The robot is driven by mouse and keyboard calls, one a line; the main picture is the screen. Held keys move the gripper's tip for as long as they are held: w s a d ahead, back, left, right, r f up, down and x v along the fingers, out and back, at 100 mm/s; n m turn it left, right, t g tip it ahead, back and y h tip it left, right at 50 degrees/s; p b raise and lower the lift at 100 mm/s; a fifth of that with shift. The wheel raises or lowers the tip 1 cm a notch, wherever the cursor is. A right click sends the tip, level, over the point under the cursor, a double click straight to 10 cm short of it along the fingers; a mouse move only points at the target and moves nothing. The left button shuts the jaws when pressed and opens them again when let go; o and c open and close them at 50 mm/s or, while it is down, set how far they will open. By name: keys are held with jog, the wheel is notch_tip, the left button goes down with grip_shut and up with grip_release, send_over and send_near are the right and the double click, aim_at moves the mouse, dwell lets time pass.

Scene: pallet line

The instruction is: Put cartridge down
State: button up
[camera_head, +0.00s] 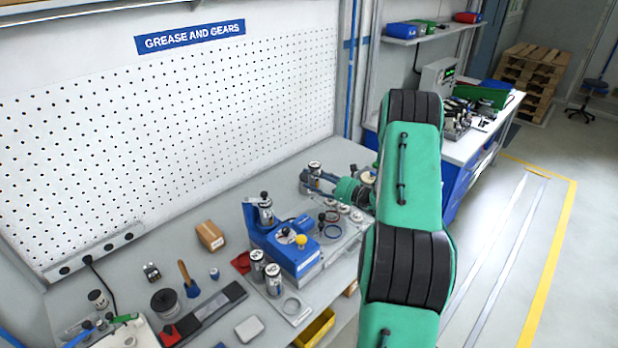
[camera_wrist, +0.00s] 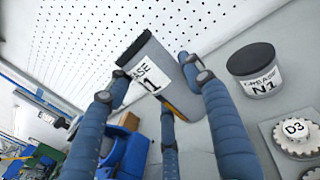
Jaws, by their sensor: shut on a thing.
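A grey grease cartridge with a dark cap and a white label ending in "1" (camera_wrist: 150,66) is held between the fingers of my gripper (camera_wrist: 158,84); it looks tilted in the wrist view. In the head view my gripper (camera_head: 318,181) is at the back of the bench near the pegboard, shut around the cartridge (camera_head: 314,167). Whether the cartridge's base touches the bench is hidden. A second grease cartridge labelled N1 (camera_wrist: 258,72) stands upright on the bench, right of my gripper in the wrist view and apart from it.
A plate with gears, one marked D3 (camera_wrist: 296,130), lies near the N1 cartridge. A cardboard box (camera_head: 210,235) lies left. Bare bench remains along the pegboard (camera_head: 180,130).

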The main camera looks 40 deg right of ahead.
jog(key=w+d+f+b, duration=0.1)
jog(key=w+d, duration=0.9)
jog(key=w, duration=0.2)
jog(key=shift+w+f+b, duration=0.2)
jog(key=shift+w+b, duration=0.15)
jog(key=shift+b, duration=0.05)
jog(key=shift+a+f, duration=0.1)
jog(key=shift+f+b, duration=0.4)
jog(key=shift+f, duration=1.3)
jog(key=shift+f, duration=0.15)
jog(key=o, duration=1.3)
